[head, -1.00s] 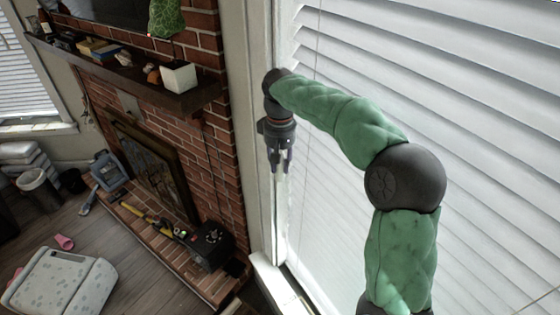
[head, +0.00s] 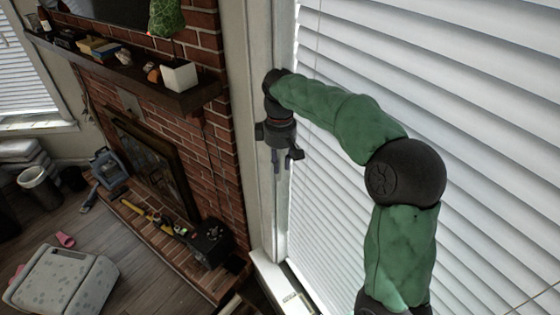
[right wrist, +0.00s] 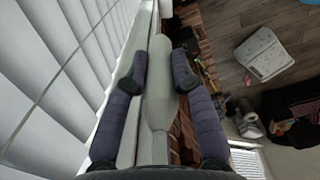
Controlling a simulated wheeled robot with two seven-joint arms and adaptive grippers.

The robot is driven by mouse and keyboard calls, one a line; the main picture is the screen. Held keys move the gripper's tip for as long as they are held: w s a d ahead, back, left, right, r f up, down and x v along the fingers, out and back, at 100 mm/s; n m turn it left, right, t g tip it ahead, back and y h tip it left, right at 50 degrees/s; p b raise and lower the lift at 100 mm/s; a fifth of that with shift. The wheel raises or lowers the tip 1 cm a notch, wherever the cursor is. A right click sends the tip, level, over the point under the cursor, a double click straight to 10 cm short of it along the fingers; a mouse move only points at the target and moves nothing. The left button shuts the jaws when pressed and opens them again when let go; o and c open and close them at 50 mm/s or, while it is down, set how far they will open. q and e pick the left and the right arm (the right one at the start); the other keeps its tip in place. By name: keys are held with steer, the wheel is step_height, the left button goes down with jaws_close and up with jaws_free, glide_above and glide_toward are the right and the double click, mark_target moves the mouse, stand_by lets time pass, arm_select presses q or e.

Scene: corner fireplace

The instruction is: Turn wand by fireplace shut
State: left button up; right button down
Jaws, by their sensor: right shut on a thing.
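The window blind (head: 430,90) fills the right side of the head view, and its slats look tilted nearly shut. My right gripper (head: 281,168) hangs pointing down at the blind's left edge, beside the window frame. In the right wrist view the fingers of my right gripper (right wrist: 160,75) stand on both sides of the pale, elongated wand (right wrist: 160,95) and are shut on it. The wand is hard to make out in the head view. The blind also shows in the right wrist view (right wrist: 50,70). My left gripper is out of view.
The brick fireplace (head: 222,120) with its mantel (head: 150,85) stands just left of the window frame (head: 258,100). A black box (head: 212,242) sits on the hearth. A spotted pale ottoman (head: 62,280) stands on the floor at lower left.

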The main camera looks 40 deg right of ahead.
stand_by(0.3)
steer(key=c, duration=1)
jaws_free()
steer(key=shift+c, duration=0.2)
step_height(320, 180, up, 12)
